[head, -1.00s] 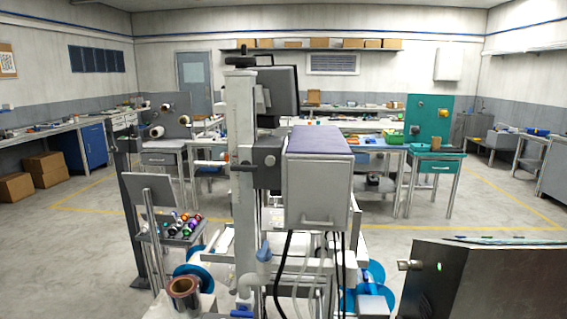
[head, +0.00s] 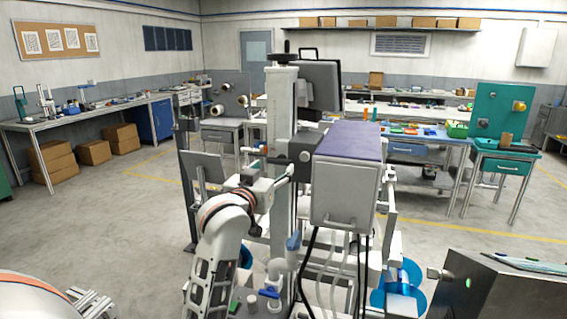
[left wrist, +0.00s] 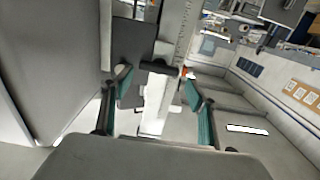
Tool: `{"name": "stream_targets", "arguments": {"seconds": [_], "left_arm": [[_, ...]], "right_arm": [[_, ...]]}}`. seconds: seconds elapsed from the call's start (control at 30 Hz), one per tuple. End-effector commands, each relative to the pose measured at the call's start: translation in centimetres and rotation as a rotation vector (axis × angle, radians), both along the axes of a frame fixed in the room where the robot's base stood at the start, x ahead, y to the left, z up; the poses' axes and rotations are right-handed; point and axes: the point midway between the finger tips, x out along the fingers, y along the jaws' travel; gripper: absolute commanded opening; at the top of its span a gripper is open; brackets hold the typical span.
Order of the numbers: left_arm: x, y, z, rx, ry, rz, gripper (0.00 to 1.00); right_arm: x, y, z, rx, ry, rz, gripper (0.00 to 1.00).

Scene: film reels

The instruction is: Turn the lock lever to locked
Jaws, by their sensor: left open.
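A black lever (head: 256,161), seemingly the lock lever, sticks out sideways from the carriage on the upright column (head: 283,105). It lies about level. In the left wrist view the black lever (left wrist: 160,68) is ahead of the fingertips, in the gap between them; I cannot tell whether they touch it. My left gripper (head: 284,174) is at the column, just below the lever, and partly hidden by its own wrist. In the left wrist view the left gripper (left wrist: 156,82) is open, its teal pads wide apart and empty. My right gripper is not in view.
A grey box with a purple top (head: 347,143) stands close right of the column, with cables below. A white rod with a red part (head: 263,149) is just above the lever. A dark panel (head: 203,167) stands left. Blue reels (head: 405,298) sit low right.

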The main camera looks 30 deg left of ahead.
Motion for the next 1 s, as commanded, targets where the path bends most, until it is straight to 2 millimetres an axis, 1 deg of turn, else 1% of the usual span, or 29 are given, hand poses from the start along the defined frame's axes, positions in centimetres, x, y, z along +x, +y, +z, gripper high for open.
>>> {"name": "stream_targets", "arguments": {"seconds": [0.03,0.1,0.3,0.47,0.67,0.7,0.8,1.0], "left_arm": [[0.9,0.2,0.1,0.0,0.0,-0.001,0.59],[1.9,0.4,0.0,0.0,0.001,-0.001,0.59],[4.1,0.9,0.0,0.0,0.0,-0.001,0.59],[4.7,1.1,0.0,0.001,0.0,-0.001,0.59],[4.7,1.1,0.0,0.001,0.0,-0.001,0.59],[4.7,1.1,0.0,0.001,0.0,-0.001,0.54],[4.7,1.1,0.0,0.001,0.0,-0.001,0.3],[4.7,1.1,0.0,0.004,0.001,-0.001,0.3]], "right_arm": [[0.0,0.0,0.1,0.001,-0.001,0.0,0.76],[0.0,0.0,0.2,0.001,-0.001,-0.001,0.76],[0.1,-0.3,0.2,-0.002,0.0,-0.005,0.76],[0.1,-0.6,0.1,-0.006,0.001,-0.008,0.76],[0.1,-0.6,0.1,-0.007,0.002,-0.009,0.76],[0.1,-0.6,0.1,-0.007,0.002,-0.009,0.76],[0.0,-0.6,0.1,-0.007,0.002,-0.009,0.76],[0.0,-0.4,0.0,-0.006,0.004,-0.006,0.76]]}}
